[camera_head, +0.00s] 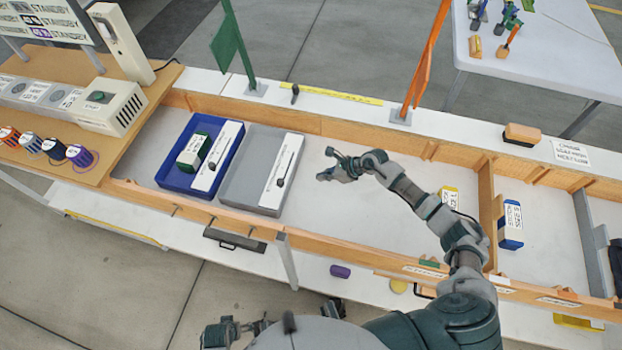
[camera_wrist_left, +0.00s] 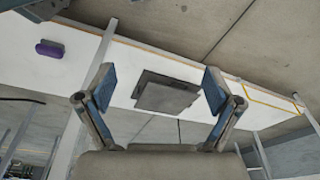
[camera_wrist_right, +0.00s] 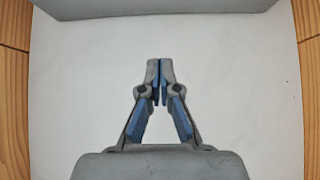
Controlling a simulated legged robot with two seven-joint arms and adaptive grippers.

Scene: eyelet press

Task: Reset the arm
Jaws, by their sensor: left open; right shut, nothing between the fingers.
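My right arm (camera_head: 430,208) reaches over the white bench bed from the lower right. Its gripper (camera_head: 328,174) hangs above the bare bed, to the right of the grey tray (camera_head: 238,165). In the right wrist view the right gripper (camera_wrist_right: 158,68) has its fingertips together with nothing between them. The bed below it is bare. In the left wrist view my left gripper (camera_wrist_left: 159,82) is open and empty, its fingers wide apart. A dark grey plate on the white bench side shows between them. In the head view the left arm is low, near the bottom edge.
A blue tray (camera_head: 160,178) holds a green and white block and a labelled white piece. Wooden rails and dividers (camera_head: 487,210) edge the bed. Green (camera_head: 237,50) and orange (camera_head: 425,62) posts stand at the back. A blue block (camera_head: 511,226) lies in the right compartment.

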